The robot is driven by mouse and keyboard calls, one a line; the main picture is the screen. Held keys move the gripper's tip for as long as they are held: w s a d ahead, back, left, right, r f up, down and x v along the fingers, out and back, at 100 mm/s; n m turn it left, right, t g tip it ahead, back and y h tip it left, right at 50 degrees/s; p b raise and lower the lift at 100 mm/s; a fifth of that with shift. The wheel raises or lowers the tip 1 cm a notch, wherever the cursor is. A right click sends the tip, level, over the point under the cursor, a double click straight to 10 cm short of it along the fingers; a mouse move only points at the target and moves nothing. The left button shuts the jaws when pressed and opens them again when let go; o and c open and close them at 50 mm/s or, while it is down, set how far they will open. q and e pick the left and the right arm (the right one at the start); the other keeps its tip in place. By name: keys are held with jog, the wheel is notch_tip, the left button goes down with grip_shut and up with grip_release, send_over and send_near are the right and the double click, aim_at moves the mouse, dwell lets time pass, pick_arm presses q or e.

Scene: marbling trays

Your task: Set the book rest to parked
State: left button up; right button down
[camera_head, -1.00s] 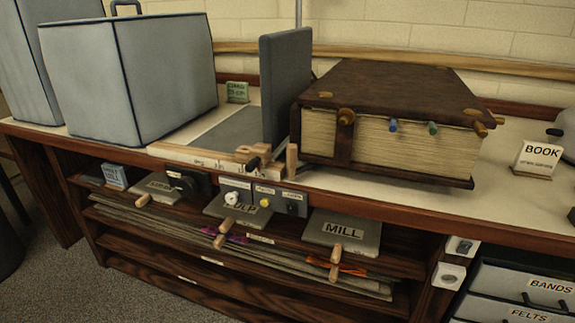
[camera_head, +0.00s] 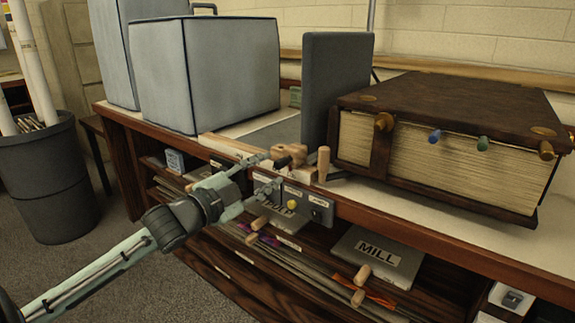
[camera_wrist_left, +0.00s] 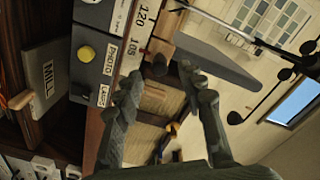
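A grey upright panel (camera_head: 335,88), possibly the book rest, stands on the counter left of the thick brown book (camera_head: 450,150). It seems to show in the left wrist view as a dark grey slab (camera_wrist_left: 215,62). In front of it is a wooden rail (camera_head: 232,146) with a wooden block, a dark round knob (camera_head: 284,161) and an upright wooden peg (camera_head: 323,164). My left gripper (camera_head: 262,172) is at the counter's front edge. In the left wrist view its fingers (camera_wrist_left: 163,85) are apart, with the dark knob (camera_wrist_left: 159,63) near their tips; contact is unclear. My right gripper is out of view.
A blue-grey box (camera_head: 205,75) stands on the counter at left. Below the edge are a switch panel (camera_head: 309,203) and shelves with a MILL board (camera_head: 378,257) and wooden handles. A dark bin (camera_head: 45,180) stands on the floor at left.

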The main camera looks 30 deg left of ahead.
aim_at(276, 167)
pick_arm(q)
jog(key=shift+w+d, duration=0.15)
jog(key=shift+w, duration=1.3)
jog(key=shift+w+d, duration=0.1)
jog(key=shift+w, duration=1.35)
grip_shut()
